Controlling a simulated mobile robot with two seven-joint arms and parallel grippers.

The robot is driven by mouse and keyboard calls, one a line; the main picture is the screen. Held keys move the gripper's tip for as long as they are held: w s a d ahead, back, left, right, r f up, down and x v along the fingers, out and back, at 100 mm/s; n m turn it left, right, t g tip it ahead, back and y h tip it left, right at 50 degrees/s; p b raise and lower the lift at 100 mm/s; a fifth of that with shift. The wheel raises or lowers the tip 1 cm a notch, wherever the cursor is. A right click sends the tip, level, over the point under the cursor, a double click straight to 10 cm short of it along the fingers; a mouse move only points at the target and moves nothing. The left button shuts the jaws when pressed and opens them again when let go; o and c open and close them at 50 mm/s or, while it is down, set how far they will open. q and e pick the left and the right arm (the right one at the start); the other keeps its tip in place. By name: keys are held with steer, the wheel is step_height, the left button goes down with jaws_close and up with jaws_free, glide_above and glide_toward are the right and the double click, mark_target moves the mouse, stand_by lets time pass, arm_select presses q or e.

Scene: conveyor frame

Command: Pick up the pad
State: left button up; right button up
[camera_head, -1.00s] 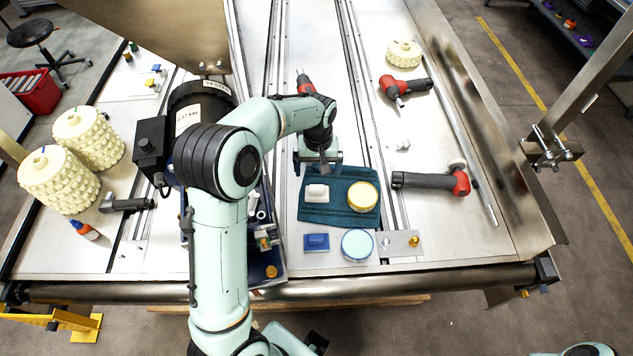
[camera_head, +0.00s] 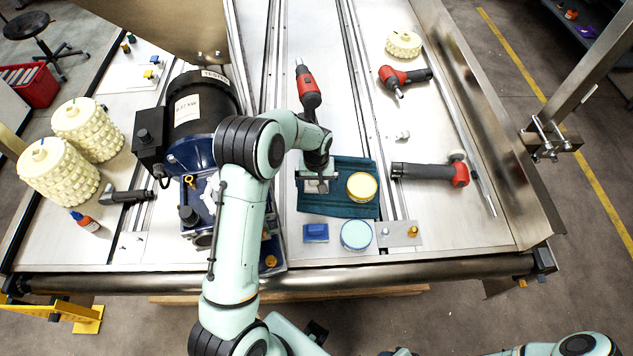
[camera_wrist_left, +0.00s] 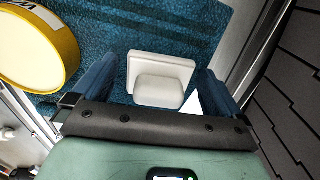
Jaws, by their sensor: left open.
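The white pad (camera_wrist_left: 160,80), a block with a raised rounded part, lies on the teal cloth (camera_head: 345,205). In the wrist view it sits between the two blue fingers of my open left gripper (camera_wrist_left: 157,88), with gaps at both sides. In the head view my left gripper (camera_head: 316,184) is over the left part of the cloth and mostly hides the white pad. A similar blue block (camera_head: 316,233) lies in front of the cloth. My right gripper is not in view.
A yellow-rimmed round tin (camera_head: 361,187) stands on the cloth, right of my gripper; it also shows in the wrist view (camera_wrist_left: 35,45). A blue-rimmed tin (camera_head: 356,235) stands in front. Red-and-black tools (camera_head: 430,174) lie right. A motor (camera_head: 200,115) stands left.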

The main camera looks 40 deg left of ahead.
arm_select(q)
steer(key=c, duration=1)
steer(key=shift+o, duration=0.2)
steer(key=shift+r, duration=0.1)
step_height(320, 180, up, 20)
steer(key=p, duration=0.1)
steer(key=shift+o, duration=0.9)
steer(key=shift+c, duration=0.3)
